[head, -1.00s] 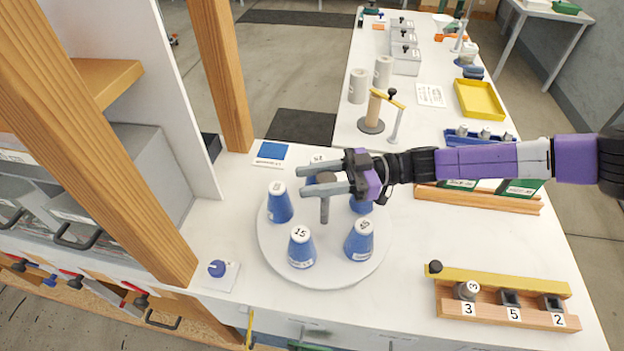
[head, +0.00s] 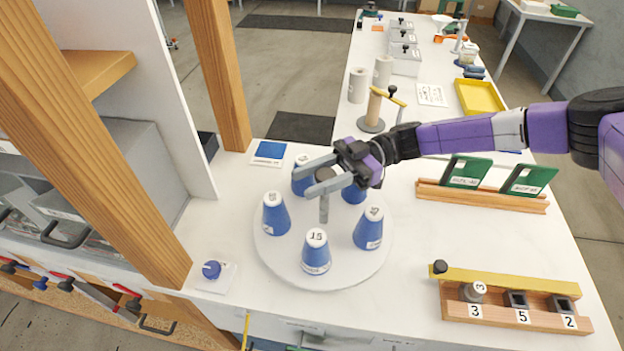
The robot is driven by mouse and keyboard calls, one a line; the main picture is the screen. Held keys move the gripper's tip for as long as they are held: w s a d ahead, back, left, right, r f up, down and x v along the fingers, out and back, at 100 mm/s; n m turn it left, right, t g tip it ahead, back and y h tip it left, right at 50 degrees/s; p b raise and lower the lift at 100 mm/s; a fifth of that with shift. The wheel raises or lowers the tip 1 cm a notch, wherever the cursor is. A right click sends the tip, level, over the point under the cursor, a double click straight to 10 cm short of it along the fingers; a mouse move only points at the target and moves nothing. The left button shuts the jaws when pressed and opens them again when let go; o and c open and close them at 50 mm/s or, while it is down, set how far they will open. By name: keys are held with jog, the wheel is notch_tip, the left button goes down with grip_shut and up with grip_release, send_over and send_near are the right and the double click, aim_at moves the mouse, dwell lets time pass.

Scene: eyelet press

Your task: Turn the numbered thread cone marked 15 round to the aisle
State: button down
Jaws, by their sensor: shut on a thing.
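The blue thread cone marked 15 (head: 316,254) stands upright on the round white turntable (head: 277,267), at its near edge. Several other blue cones stand around it, among them one at the right (head: 369,229) and one at the left (head: 276,215). A grey post with a dark knob (head: 324,208) rises from the turntable's middle. My gripper (head: 318,178) is above the turntable, shut on the top of this post. It partly covers the cones at the back.
A blue knob on a white plate (head: 212,270) sits left of the turntable. A wooden post (head: 221,80) stands behind left. A wooden rack with green cards (head: 482,197) and a numbered block (head: 510,306) lie at the right. Bare table lies between turntable and block.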

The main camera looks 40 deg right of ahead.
aim_at(335, 172)
jog(key=shift+s+d+f, duration=0.1)
jog(key=shift+f, duration=0.2)
jog(key=c, duration=1)
grip_release()
jog(key=shift+o, duration=0.6)
jog(key=shift+r, duration=0.15)
jog(key=b+v, duration=0.2)
jog(key=v, duration=0.4)
jog(key=shift+d, duration=0.2)
jog(key=shift+s+d, duration=0.2)
jog(key=shift+d, duration=0.45)
